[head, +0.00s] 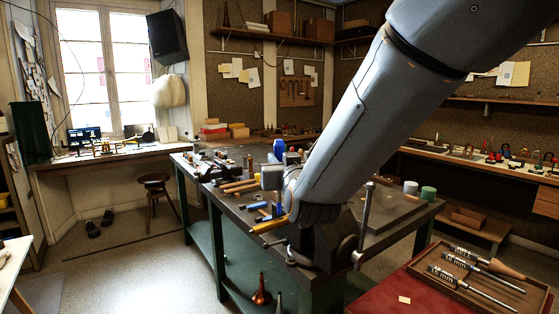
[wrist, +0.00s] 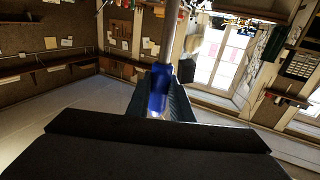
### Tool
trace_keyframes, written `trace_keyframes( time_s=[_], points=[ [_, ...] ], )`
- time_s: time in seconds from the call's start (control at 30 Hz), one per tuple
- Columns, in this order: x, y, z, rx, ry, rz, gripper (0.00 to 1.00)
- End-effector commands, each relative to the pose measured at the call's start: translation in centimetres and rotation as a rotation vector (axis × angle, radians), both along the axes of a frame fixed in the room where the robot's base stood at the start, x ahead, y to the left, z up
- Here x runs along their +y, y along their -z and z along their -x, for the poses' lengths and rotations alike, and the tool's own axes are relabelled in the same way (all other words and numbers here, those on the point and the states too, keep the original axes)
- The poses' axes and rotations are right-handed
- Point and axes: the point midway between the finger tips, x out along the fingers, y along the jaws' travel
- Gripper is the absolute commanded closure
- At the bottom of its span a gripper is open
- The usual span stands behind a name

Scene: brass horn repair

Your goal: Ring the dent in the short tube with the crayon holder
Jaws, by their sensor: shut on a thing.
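In the wrist view my gripper (wrist: 160,108) is shut on a blue-bodied tool with a grey shaft, which looks like the crayon holder (wrist: 158,88). The shaft points away from the camera. In the head view my arm reaches down over the workbench, and its wrist end sits just above the vise (head: 310,252). A short brass-yellow tube (head: 268,226) sticks out to the left at the vise, below my wrist. The arm hides part of the vise and the tube's right end. I cannot make out the dent, or whether the holder touches the tube.
The green-legged workbench (head: 395,218) carries several hand tools left of the vise. The vise handle (head: 364,226) stands upright on the right. A stool (head: 156,198) stands on open floor at the left.

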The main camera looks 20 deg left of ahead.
Motion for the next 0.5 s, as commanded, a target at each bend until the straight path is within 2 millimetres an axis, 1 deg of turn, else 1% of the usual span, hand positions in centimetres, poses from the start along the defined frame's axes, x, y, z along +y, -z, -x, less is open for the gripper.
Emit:
trace_keyframes(
  time_s=[0.5],
  points=[
    [0.01,0.74,-0.01,0.0,0.0,0.0,1.0]
  ],
)
